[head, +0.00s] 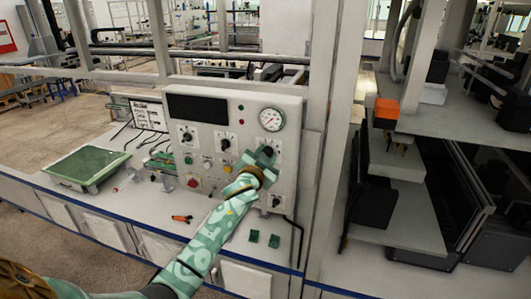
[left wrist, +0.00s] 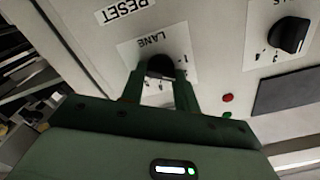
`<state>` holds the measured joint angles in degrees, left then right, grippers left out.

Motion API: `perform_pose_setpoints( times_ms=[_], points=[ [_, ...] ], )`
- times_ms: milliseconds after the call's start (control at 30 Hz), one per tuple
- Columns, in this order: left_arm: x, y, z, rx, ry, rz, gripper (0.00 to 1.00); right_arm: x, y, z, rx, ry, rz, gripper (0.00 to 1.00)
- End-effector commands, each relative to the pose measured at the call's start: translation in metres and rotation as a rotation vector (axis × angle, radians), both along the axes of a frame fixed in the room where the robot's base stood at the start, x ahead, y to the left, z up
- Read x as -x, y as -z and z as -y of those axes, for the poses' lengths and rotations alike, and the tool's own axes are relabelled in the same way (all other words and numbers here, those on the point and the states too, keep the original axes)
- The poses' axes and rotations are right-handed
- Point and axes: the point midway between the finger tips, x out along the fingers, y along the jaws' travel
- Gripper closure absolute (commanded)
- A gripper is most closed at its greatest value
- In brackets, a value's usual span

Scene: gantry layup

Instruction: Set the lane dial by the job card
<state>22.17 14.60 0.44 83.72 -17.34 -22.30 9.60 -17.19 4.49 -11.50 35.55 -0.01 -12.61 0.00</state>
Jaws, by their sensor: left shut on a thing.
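The lane dial (left wrist: 160,66) is a black knob on a white plate marked LANE, which appears upside down in the left wrist view. My left gripper (left wrist: 157,85) is shut on this dial, with one green finger on each side. In the head view my left gripper (head: 264,158) reaches the right part of the pale control panel (head: 236,108) and mostly covers the dial. The fingers hide part of the plate's markings, so the dial's setting cannot be read. A white card with a dark border (head: 149,115) stands left of the panel; its text is too small to read. My right gripper is out of view.
The panel also carries a round gauge (head: 272,119), a dark display (head: 197,108) and other black knobs. A green tray (head: 88,167) lies on the bench at left. Orange-handled pliers (head: 182,218) and small green blocks (head: 274,241) lie near the front edge.

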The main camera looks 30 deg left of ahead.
Motion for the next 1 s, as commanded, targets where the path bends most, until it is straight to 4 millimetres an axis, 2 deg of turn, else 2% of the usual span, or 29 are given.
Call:
perform_pose_setpoints(
  times_ms=[233, 667, 700, 767, 800, 1000],
  points=[
    [0.0001, 0.0013, 0.0003, -0.068, -0.001, -0.02, 0.92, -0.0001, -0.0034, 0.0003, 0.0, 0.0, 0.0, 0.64],
    [0.0002, 0.002, 0.0003, -0.08, -0.001, -0.022, 0.92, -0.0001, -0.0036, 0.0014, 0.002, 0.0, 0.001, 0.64],
    [0.0002, 0.0021, 0.0004, -0.08, -0.001, -0.022, 0.66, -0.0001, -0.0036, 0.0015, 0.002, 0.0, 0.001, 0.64],
    [0.0002, 0.002, 0.0004, -0.08, -0.001, -0.022, 0.5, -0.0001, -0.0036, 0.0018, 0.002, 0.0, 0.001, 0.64],
    [0.0002, 0.0018, 0.0005, -0.08, 0.0, -0.022, 0.47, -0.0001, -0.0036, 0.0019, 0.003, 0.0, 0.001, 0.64],
    [0.0001, 0.0011, 0.0004, -0.079, 0.0, -0.02, 0.47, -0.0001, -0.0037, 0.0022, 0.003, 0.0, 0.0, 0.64]
  ],
)
